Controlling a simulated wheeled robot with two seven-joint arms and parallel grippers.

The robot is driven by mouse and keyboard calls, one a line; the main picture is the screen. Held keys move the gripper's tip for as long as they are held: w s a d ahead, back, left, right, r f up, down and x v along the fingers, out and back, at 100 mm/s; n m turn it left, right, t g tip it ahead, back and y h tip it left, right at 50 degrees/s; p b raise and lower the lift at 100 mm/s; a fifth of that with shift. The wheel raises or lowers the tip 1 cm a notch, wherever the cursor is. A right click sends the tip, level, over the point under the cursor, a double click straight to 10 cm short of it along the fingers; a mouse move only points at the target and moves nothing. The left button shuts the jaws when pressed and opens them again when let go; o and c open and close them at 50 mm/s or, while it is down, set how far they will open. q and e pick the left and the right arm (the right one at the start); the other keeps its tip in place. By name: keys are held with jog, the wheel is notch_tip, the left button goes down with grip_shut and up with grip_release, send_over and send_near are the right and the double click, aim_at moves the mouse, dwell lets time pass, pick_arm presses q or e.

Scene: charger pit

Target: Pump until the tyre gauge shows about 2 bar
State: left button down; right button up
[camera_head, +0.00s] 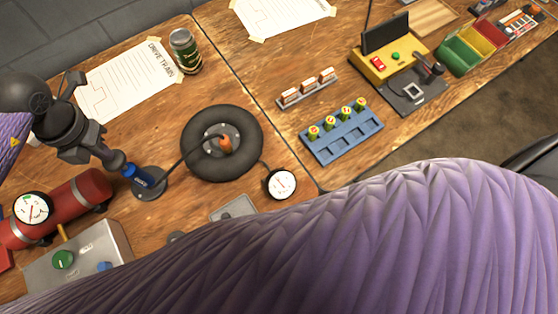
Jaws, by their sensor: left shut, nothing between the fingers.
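A black tyre (254,145) lies flat on the wooden bench, with an orange-red fitting (225,144) at its hub. A dark hose runs from the fitting to a small pump (139,176) with a blue body on a dark round base. The white round tyre gauge (281,184) is joined to the tyre by a short hose; its needle reading is too small to tell. My left gripper (117,160) is shut and empty at the upper left end of the pump; I cannot tell whether it touches. My right gripper is out of view; a purple padded arm of mine fills the lower right.
A red tank (85,190) with its own gauge (34,208) and a grey control box (90,258) stand at the lower left. A green can (185,52) stands behind the tyre. A blue rack (343,137) and yellow station (383,62) lie right.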

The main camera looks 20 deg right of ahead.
pick_arm(q)
jog(key=shift+f+b, duration=1.3)
jog(key=shift+f, duration=0.45)
jog(key=shift+r+p, duration=1.45)
jog(key=shift+r, duration=0.4)
notch_tip(320, 180, up, 7)
jog(key=p, duration=0.5)
jog(key=shift+p, duration=0.35)
